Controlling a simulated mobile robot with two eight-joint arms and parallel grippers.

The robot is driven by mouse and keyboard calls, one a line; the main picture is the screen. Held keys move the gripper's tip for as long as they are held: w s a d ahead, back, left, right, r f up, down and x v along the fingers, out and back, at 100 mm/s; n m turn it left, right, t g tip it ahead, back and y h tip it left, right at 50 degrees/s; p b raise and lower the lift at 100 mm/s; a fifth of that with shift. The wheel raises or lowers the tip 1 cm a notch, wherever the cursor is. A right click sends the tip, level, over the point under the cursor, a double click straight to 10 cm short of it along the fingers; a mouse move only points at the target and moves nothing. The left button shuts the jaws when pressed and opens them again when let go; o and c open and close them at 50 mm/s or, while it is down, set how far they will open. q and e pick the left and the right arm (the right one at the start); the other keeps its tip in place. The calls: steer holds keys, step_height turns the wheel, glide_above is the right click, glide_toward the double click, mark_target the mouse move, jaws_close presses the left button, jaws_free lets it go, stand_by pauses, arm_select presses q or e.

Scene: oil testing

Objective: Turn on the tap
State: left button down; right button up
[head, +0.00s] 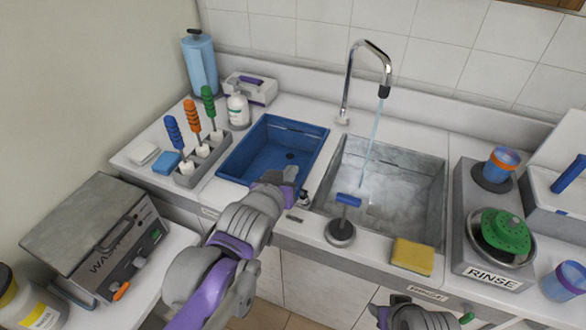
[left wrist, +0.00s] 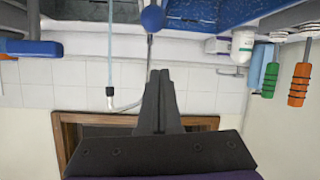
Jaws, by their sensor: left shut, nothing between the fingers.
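The chrome tap (head: 352,75) stands behind the grey metal sink (head: 440,185). A thin pale-blue stream of water (head: 374,135) falls from its spout into the sink. The tap and stream also show upside down in the left wrist view (left wrist: 110,95). My left gripper (head: 291,178) is shut and empty over the counter between the two sinks. In the left wrist view, its closed fingers (left wrist: 160,76) point toward a blue ball knob (left wrist: 152,18), with a visible gap between. My right gripper (head: 400,308) is partly in view at the bottom edge; its fingers are unclear.
A blue basin (head: 245,160) lies left of the metal sink. A rack (head: 190,178) holds colored-handled tools at left. The rinse unit (head: 475,258) stands at right.

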arm_select(q)
steer(key=v, duration=0.6)
steer(key=shift+s, duration=0.45)
steer(key=shift+f, duration=0.15)
